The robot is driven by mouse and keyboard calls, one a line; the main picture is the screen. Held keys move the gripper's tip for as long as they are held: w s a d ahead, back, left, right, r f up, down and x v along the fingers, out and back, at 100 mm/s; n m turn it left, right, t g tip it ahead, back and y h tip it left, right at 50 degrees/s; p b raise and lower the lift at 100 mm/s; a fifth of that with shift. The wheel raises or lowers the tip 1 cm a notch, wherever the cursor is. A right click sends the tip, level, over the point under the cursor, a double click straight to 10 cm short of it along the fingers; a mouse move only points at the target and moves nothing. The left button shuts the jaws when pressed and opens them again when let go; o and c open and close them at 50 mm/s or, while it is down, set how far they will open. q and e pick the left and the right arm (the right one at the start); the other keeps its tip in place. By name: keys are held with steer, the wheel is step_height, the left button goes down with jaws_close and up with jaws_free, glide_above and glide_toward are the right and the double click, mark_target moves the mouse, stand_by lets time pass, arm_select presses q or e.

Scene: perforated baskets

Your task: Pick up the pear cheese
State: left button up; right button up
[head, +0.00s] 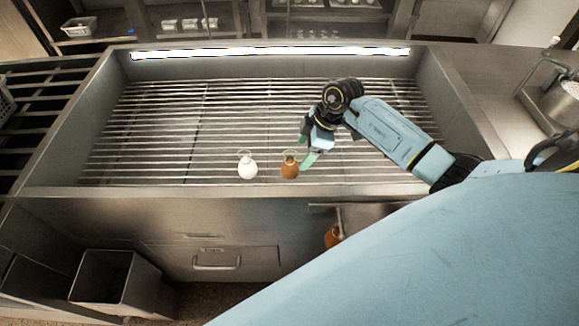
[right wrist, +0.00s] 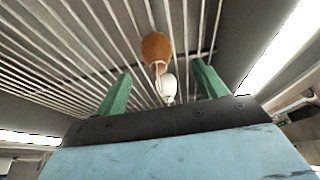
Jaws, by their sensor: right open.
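Two pear-shaped cheeses with narrow necks stand side by side on the slatted grill near its front edge. One is white (head: 247,168) and the other is orange-brown (head: 290,168); I cannot tell which one the task names. My right gripper (head: 306,148) is open, with green fingers, just right of the brown one. In the right wrist view the brown cheese (right wrist: 156,47) and the white cheese (right wrist: 168,86) show between and beyond the open fingers (right wrist: 163,85). Neither is held. My left gripper is out of view.
The slatted grill (head: 170,125) sits inside a raised metal rim and is clear to the left. Another brown rounded thing (head: 333,237) shows low at the counter front, partly hidden. An open bin (head: 104,280) stands at lower left. A pot (head: 562,102) is at far right.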

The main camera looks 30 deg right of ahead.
mark_target(293, 160)
steer(key=x, duration=0.3)
steer(key=w+b+x, duration=0.1)
steer(key=x, duration=0.2)
steer(key=shift+w+a, duration=0.1)
steer(key=shift+a, duration=0.2)
steer(key=c, duration=1.1)
